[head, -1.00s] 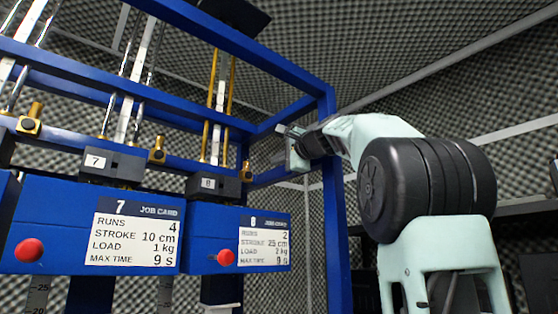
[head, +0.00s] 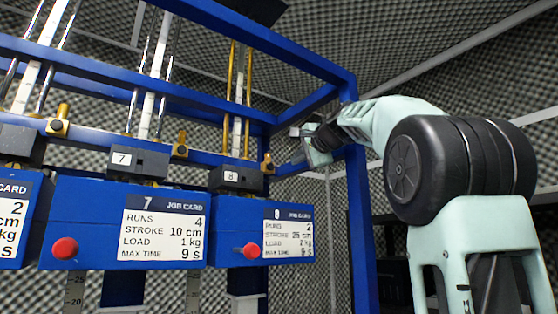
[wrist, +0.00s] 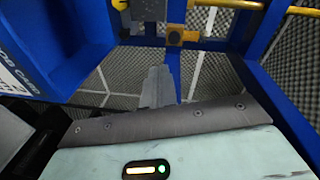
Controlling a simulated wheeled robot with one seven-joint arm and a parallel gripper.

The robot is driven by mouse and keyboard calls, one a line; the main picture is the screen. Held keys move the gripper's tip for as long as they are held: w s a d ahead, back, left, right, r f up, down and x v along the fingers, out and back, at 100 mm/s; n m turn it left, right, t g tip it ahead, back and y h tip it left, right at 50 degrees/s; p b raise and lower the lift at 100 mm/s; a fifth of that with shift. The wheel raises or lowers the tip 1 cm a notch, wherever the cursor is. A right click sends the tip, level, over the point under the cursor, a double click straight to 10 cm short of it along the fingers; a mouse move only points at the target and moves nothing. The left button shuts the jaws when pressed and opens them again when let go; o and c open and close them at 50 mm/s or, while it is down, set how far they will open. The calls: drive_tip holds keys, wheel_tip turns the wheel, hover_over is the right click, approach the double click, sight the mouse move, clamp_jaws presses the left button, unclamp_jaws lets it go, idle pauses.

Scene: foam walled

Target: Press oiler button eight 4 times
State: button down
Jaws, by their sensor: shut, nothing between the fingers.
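Station eight is a blue box (head: 228,240) with a red button (head: 251,250) on its front and a dark block labelled 8 (head: 237,177) above. A brass fitting (head: 267,164) sits on the blue rail just right of that block. A brass fitting with a round face (wrist: 182,37) also shows in the wrist view, at top centre. I cannot tell which part is labelled the oiler button. My gripper (head: 298,132) is right of station eight, near the blue corner post, apart from the red button. In the wrist view its fingers (wrist: 158,88) are shut and empty, below the brass fitting.
Station seven (head: 120,225), with its own red button (head: 65,248), stands to the left. Job card eight (head: 288,236) reads RUNS 2. A blue corner post (head: 361,220) stands beside my gripper. Vertical rods (head: 239,90) rise above station eight. Foam walls surround the frame.

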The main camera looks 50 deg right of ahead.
sight(271, 167)
drive_tip(key=n+g+h+p, duration=0.1)
drive_tip(key=n+h+p, duration=0.1)
drive_tip(key=n, duration=0.2)
drive_tip(key=w+r+n+g+h+p, duration=0.1)
drive_tip(key=n+g+h+p, duration=0.1)
drive_tip(key=n, duration=0.3)
drive_tip(key=n+g+h+p, duration=0.1)
drive_tip(key=n+g+p, duration=0.1)
drive_tip(key=n, duration=0.3)
drive_tip(key=shift+w+d+r+h+p, duration=0.2)
drive_tip(key=shift+w+r+h+p, duration=0.15)
drive_tip(key=shift+p, duration=0.5)
drive_tip(key=shift+w, duration=0.1)
drive_tip(key=w+d+p, duration=0.2)
drive_tip(key=w+p, duration=0.1)
drive_tip(key=w, duration=0.5)
drive_tip(key=shift+w, duration=0.2)
drive_tip(key=shift+w, duration=0.15)
idle(0.9)
drive_tip(key=shift+w+d, duration=0.1)
drive_tip(key=shift+w, duration=0.15)
